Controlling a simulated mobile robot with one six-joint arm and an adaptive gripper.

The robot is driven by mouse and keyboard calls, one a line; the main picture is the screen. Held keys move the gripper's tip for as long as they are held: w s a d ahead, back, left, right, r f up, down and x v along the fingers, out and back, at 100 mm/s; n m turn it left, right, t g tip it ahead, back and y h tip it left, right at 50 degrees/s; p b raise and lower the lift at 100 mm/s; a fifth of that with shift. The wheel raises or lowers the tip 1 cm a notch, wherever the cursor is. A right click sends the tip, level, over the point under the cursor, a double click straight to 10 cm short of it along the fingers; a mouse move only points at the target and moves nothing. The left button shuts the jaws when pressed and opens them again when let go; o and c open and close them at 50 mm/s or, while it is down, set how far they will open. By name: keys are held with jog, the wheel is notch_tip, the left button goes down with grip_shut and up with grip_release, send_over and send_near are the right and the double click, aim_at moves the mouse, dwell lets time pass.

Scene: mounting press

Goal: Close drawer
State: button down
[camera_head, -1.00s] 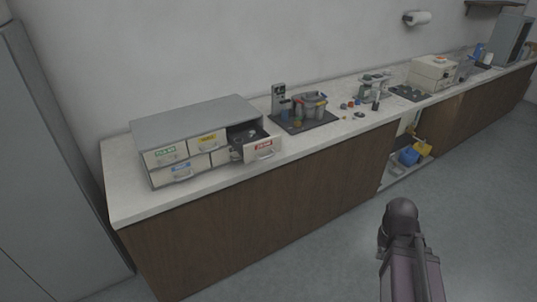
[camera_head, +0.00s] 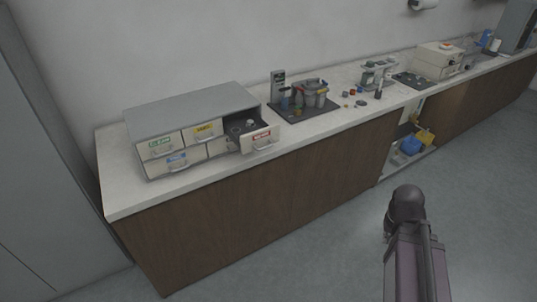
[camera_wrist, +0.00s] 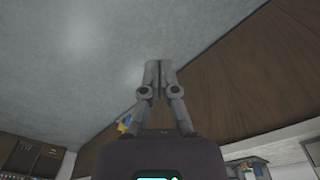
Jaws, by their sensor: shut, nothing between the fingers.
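A grey drawer cabinet (camera_head: 190,110) with several small labelled drawers stands on the left part of the counter. The other drawers look shut. In the wrist view my gripper (camera_wrist: 154,66) is shut and empty, its fingers together in front of floor and brown wood panel. In the head view only my arm shows, at the lower right, well apart from the drawer; the fingers are not seen there.
The white counter (camera_head: 190,185) has a brown wood front. Right of the cabinet stand a dark mat (camera_head: 285,108) with containers, small loose items and a beige machine (camera_head: 437,58). An open bay below holds a blue item (camera_head: 410,146). Floor in front is clear.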

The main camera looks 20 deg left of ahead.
jog(key=w+a+f+n+t+h+b, duration=0.2)
jog(key=w+n+t+b, duration=0.5)
jog(key=w, duration=0.4)
jog(key=w+a+r+n+t+y+b, duration=0.1)
jog(key=w+a+r+n+t+b, duration=0.25)
jog(key=w+a+n+t, duration=0.6)
jog(key=s+a+n+g+y+b, duration=0.2)
jog(key=s+a+n+y+b, duration=0.2)
jog(key=a+n+y, duration=0.4)
jog(key=s+a+n+g+y+b, duration=0.2)
jog(key=s+a+n+y+b, duration=0.2)
jog(key=a+n+y, duration=0.4)
jog(key=a+n+b, duration=0.1)
jog(key=a+n, duration=0.5)
jog(key=n, duration=0.7)
jog(key=shift+s+a+r, duration=0.2)
jog(key=shift+r, duration=0.1)
jog(key=shift+w+a, duration=0.1)
